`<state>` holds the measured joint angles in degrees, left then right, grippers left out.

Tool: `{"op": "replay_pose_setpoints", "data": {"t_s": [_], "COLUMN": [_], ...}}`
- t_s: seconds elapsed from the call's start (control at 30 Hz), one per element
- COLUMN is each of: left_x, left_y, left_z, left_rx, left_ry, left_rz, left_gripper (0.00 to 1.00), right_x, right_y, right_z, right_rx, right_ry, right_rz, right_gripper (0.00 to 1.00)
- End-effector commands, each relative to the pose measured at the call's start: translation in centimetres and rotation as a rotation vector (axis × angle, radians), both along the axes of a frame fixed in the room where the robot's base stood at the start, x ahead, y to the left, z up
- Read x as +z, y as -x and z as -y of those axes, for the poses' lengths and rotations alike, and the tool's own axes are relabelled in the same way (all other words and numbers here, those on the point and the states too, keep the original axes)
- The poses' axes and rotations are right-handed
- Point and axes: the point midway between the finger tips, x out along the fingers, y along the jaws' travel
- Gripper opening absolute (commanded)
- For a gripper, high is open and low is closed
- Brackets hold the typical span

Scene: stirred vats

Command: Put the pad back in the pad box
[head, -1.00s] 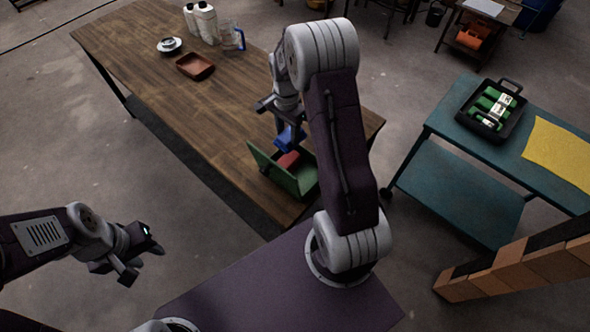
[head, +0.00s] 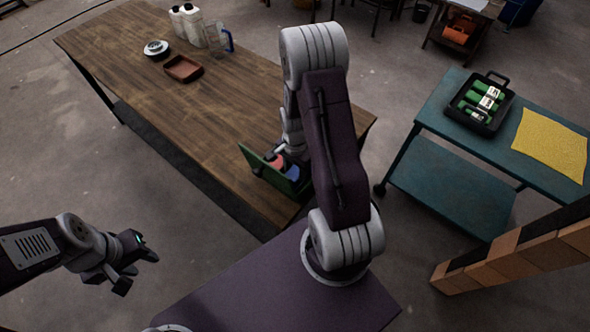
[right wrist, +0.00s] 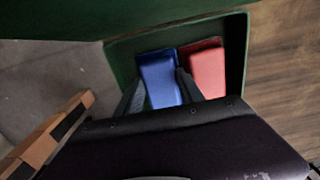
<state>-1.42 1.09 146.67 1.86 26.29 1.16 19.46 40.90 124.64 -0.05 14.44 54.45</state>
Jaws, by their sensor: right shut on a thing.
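The pad box (head: 258,163) is a green box with its lid up, on the near end of the wooden table. In the right wrist view its green wall (right wrist: 236,50) surrounds two pads. My right gripper (right wrist: 158,92) reaches into the box and is shut on the blue pad (right wrist: 160,75), one finger on each side. The red pad (right wrist: 208,72) lies beside it on the right. The blue pad also shows in the head view (head: 292,172), partly hidden by my arm. My left gripper (head: 139,270) is open and empty, left of the table, over the floor.
The wooden table (head: 190,110) also holds a brown tray (head: 183,69), a round white-and-dark object (head: 156,49), white bottles (head: 188,24) and a clear jug (head: 217,38) at its far end. A teal cart (head: 450,185) on the right carries a black caddy (head: 480,103) and a yellow cloth (head: 550,145).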

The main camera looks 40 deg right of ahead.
Motion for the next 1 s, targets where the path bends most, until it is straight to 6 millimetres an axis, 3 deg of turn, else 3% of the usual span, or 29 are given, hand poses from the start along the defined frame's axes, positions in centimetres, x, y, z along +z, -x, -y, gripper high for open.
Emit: {"op": "replay_pose_setpoints", "data": {"t_s": [0.2,0.23,0.67,0.77,1.0], "left_x": [-0.3,-0.2,0.1,0.3,1.0], "left_y": [0.0,0.0,0.0,0.0,0.0], "left_z": [0.0,0.0,0.0,0.0,0.0], "left_rx": [0.0,0.0,0.0,0.0,0.0], "left_ry": [0.0,0.0,0.0,0.0,0.0], "left_rz": [0.0,0.0,0.0,0.0,0.0], "left_gripper": [0.38,0.38,0.38,0.38,0.38], "right_x": [-0.4,-0.3,0.7,2.3,8.4], "right_y": [0.0,0.0,-0.1,-0.1,-0.2], "right_z": [0.0,0.0,0.0,0.0,0.1], "right_rx": [0.0,0.0,0.0,0.0,0.0], "right_ry": [0.0,0.0,0.001,0.001,0.002], "right_rz": [-0.001,0.0,0.001,0.003,0.006], "right_gripper": [0.07,0.53,0.54,0.54,0.54]}}
